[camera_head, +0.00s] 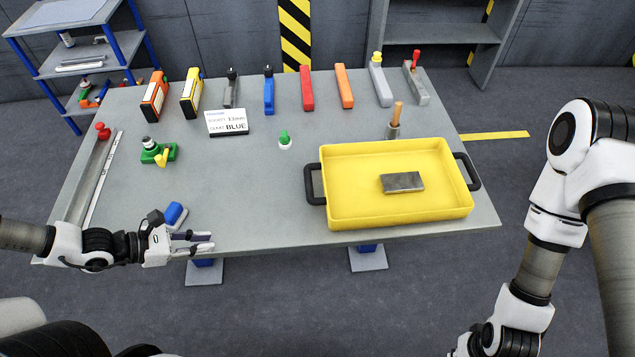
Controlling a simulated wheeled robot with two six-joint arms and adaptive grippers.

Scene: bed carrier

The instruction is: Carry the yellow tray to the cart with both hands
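The yellow tray (345,211) rests on the grey table at its front right, with a black handle (314,184) on its left side and another (467,171) on its right. A grey metal block (402,182) lies inside it. My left gripper (211,242) is at the table's front edge, left of the tray and apart from it. Its two fingers point right with a gap between them and nothing held. My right arm (542,262) hangs at the right, clear of the tray, and its gripper is out of the frame. I cannot identify a cart for certain.
A blue-posted shelf unit (78,61) stands back left. Floor right of the table is clear.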

